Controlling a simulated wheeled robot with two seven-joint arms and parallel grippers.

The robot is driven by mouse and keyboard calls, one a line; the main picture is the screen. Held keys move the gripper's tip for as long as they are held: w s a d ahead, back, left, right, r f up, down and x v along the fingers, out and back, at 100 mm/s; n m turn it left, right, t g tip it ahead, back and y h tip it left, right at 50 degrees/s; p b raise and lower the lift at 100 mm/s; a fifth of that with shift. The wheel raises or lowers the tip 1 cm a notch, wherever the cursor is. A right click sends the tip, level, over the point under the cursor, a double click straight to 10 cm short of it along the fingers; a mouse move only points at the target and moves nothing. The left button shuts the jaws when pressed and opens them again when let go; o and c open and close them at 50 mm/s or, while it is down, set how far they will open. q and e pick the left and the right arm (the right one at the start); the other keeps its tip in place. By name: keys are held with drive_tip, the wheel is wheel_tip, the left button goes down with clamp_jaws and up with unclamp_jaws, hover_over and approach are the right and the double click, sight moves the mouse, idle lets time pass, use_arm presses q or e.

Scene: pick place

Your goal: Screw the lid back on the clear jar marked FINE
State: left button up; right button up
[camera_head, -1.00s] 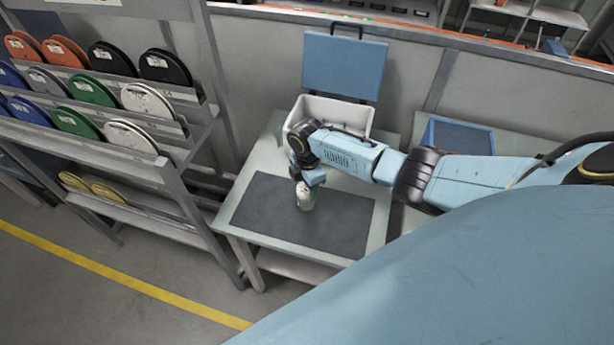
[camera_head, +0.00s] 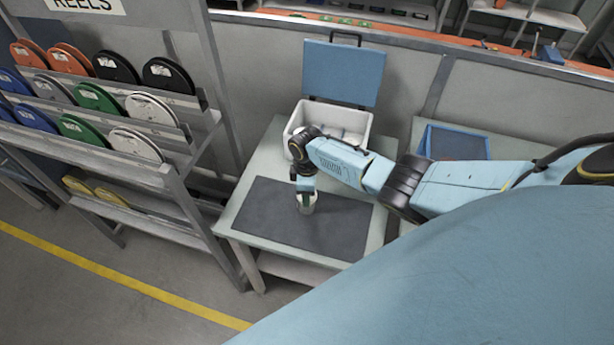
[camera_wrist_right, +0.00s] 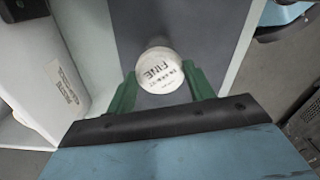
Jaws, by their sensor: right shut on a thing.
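The clear jar (camera_head: 308,205) stands on the dark mat, under my right gripper (camera_head: 305,188). In the right wrist view a white round lid (camera_wrist_right: 160,72) with FINE printed on it lies between the two green fingers of my right gripper (camera_wrist_right: 160,86), which is shut on it. The lid is at the jar's mouth, and a little of the jar (camera_wrist_right: 157,42) shows beyond its edge. How far the lid is screwed on cannot be told. My left gripper is not in view.
The dark mat (camera_head: 265,215) covers much of the table (camera_head: 237,222) and is otherwise clear. A blue tray (camera_head: 457,142) lies right. A reel rack (camera_head: 150,170) stands left.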

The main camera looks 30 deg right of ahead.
drive_tip(key=shift+m, duration=0.6)
drive_tip(key=m+p, duration=0.1)
drive_tip(key=m, duration=0.2)
drive_tip(key=shift+r, duration=0.15)
drive_tip(key=shift+m, duration=0.5)
drive_tip(key=m+p, duration=0.1)
drive_tip(key=m, duration=0.3)
drive_tip(key=o, duration=1)
drive_tip(key=shift+c, duration=1.1)
